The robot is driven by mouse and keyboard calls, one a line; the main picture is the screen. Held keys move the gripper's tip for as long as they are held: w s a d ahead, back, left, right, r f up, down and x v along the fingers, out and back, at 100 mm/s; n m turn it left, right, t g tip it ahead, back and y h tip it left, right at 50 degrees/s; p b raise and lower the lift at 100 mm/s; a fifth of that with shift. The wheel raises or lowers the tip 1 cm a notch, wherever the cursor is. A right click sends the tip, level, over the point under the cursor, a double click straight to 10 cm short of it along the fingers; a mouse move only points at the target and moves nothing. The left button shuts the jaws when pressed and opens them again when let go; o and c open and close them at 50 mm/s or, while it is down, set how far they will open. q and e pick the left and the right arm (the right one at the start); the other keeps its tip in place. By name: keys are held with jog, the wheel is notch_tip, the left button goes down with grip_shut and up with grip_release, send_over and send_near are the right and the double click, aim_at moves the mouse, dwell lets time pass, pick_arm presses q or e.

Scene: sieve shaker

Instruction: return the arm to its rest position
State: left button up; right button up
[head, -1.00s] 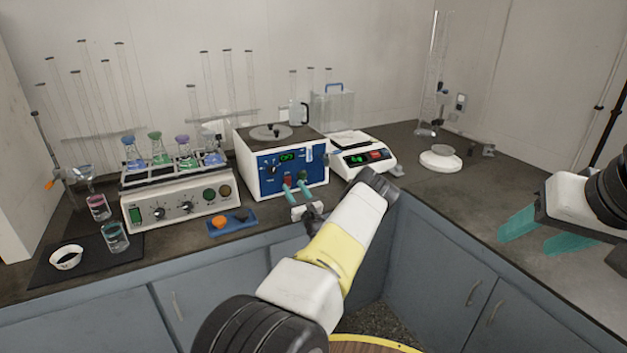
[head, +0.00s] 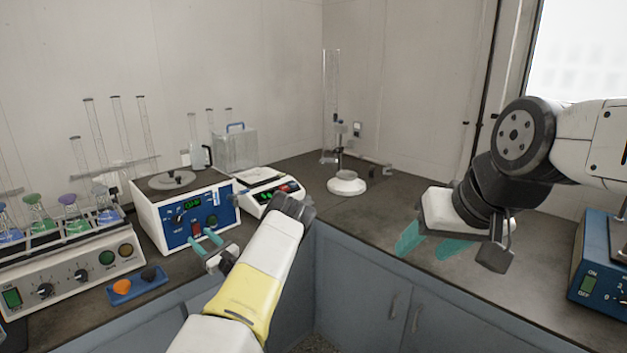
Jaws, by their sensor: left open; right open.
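My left gripper (head: 205,234) has two teal fingers, apart and with nothing between them. It is in front of the blue panel of the white box-shaped device (head: 180,212), close to its red switch; I cannot tell whether it touches. My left arm comes up from the bottom of the head view, white with a yellow band. My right gripper (head: 431,244) is open and empty above the right-hand counter. Its teal fingers point left and down, and my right arm comes in from the right edge.
A shaker with colored flasks (head: 72,250) stands at the left. A blue tray (head: 137,285) lies before it. A balance (head: 267,190) and a white round stand (head: 346,184) are behind my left arm. A blue device (head: 603,262) is at the right edge. Counter between (head: 375,225) is bare.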

pick_arm(q)
jog(key=s+a+r+n+g+h, duration=0.2)
jog(key=s+r+n+g+h, duration=0.2)
jog(key=s+r+n+g, duration=1.05)
jog(key=s+d+r+n+t+h, duration=0.2)
jog(key=s+d+r+t+h, duration=0.1)
jog(key=s+d, duration=0.5)
jog(key=s+d+r+n+t+h, duration=0.3)
jog(key=s+d+r+h, duration=0.3)
jog(key=d, duration=0.7)
jog(key=s+d+r+n+t+h, duration=0.3)
jog(key=s+d+h, duration=0.4)
jog(key=s+d, duration=0.3)
jog(key=shift+d+r, duration=0.25)
jog(key=shift+r, duration=0.65)
